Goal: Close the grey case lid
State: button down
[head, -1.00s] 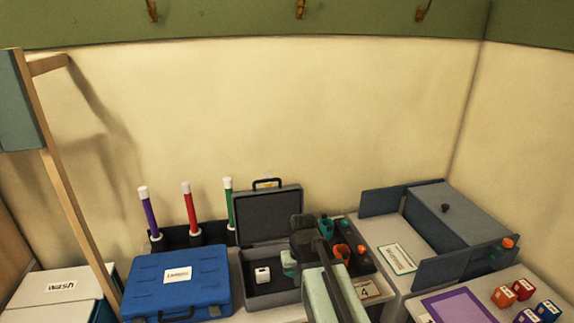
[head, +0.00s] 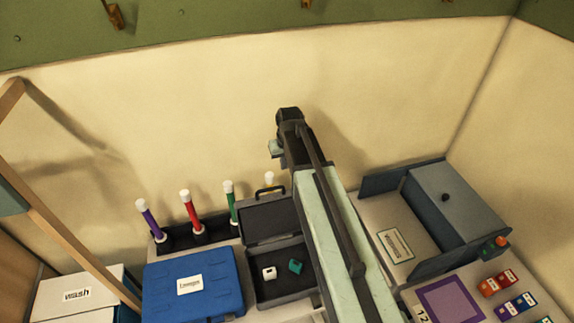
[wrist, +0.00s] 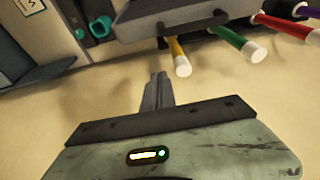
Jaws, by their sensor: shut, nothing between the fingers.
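The grey case stands open in the head view. Its lid (head: 268,219) is raised and leans back, with a dark handle on its top edge. My arm covers the right side of the case. My gripper (wrist: 157,78) shows shut and empty in the wrist view. In the head view its end is high, above and beyond the lid's top edge, against the wall; its fingers are not clear there. The wrist view shows the grey lid (wrist: 185,16) near the top, apart from the fingers.
A blue case (head: 205,300) lies left of the grey one. Purple, red, green and yellow-bodied white-capped tubes stand behind in a dark rack (head: 207,238). A grey-blue box (head: 450,205) with open flaps stands right. A wooden post (head: 70,240) rises at left.

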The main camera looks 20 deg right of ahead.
jog(key=b+x, duration=1)
jog(key=b, duration=0.1)
jog(key=s, duration=0.1)
jog(key=s+p, duration=0.1)
jog(key=s, duration=0.2)
jog(key=shift+d+r+p, duration=0.15)
jog(key=shift+r+p, duration=0.15)
jog(key=shift+s, duration=0.1)
